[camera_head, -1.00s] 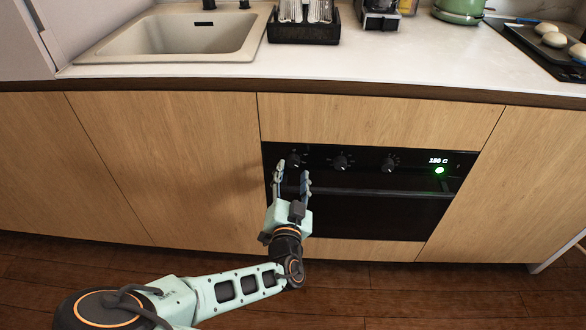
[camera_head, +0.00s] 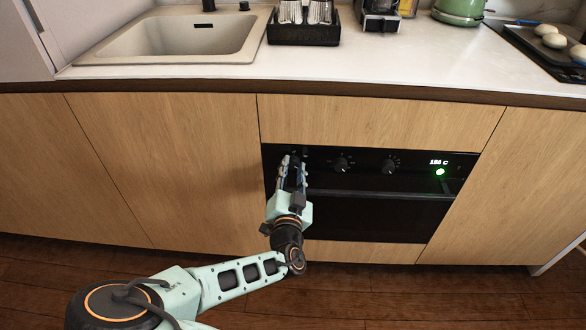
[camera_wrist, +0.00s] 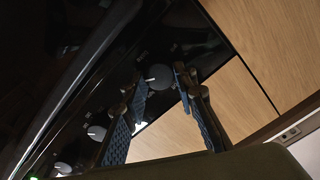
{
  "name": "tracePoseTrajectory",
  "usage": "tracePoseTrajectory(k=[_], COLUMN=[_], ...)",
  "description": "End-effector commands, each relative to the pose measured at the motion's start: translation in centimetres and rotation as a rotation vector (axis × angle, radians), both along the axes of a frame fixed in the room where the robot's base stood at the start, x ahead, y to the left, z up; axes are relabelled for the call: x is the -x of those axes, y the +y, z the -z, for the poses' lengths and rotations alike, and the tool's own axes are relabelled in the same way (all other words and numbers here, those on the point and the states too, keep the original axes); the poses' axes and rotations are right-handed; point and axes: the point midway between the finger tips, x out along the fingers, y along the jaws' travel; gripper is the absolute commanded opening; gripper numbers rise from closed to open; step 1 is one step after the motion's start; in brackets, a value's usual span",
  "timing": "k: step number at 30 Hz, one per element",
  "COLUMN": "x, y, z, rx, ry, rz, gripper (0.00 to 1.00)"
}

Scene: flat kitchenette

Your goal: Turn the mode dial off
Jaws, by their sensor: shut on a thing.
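The oven's dark control panel (camera_head: 365,157) carries a row of round black dials. My gripper (camera_head: 293,163) is at the leftmost dial (camera_wrist: 158,76), with its fingers shut on it from both sides. In the wrist view the dial's grey face and short white mark show between the fingertips (camera_wrist: 161,84). In the head view the fingers mostly hide this dial. I cannot read any label that tells which dial sets the mode. The middle dial (camera_head: 341,164) and right dial (camera_head: 389,165) stand clear of my gripper.
A lit display (camera_head: 438,162) and a green light (camera_head: 440,171) are at the panel's right. The oven handle (camera_head: 370,194) runs across below the dials. Wooden cabinet fronts (camera_head: 170,165) surround the oven. The countertop with the sink (camera_head: 180,35) is above.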

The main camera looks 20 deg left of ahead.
Motion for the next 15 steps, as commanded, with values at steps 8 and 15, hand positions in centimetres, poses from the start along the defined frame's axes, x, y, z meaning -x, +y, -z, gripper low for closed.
tracePoseTrajectory(k=[8,15], x=[0.02,0.01], y=[0.01,0.03], z=[-0.01,-0.06], rx=[0.040,0.176], ry=[-0.010,-0.042], rz=[0.000,0.001], gripper=[0.02,0.02])
